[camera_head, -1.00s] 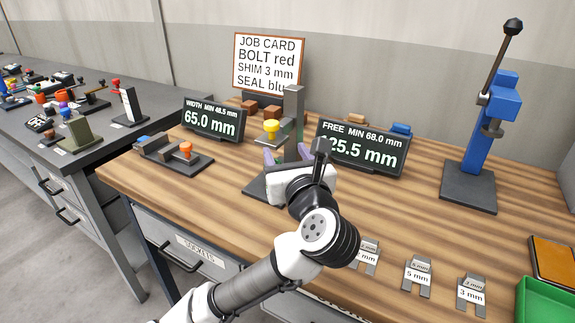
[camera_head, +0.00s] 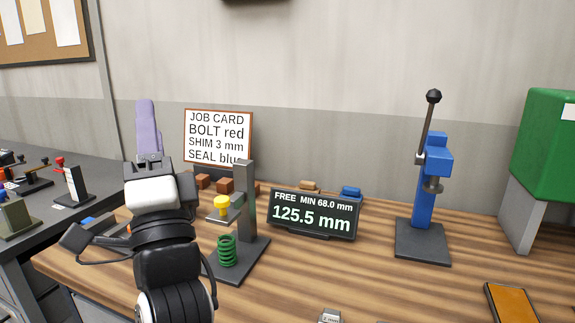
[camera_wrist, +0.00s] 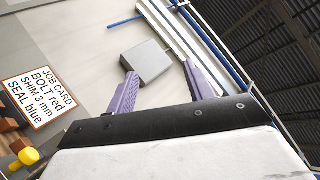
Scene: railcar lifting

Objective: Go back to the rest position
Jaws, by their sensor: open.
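My gripper (camera_head: 147,108) is raised at the left of the head view, its purple fingers pointing up. In the wrist view the two purple fingers (camera_wrist: 160,72) stand apart with nothing held between them. The fingers are clear of the bench and its objects. My arm hides the width display and part of the left bench area in the head view.
A spring tester (camera_head: 245,200) with a green spring (camera_head: 227,250) stands beside my arm. The job card (camera_head: 218,136), free-length display (camera_head: 313,214) and blue lever press (camera_head: 430,190) are behind and to the right. The front wooden bench (camera_head: 370,285) is mostly clear.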

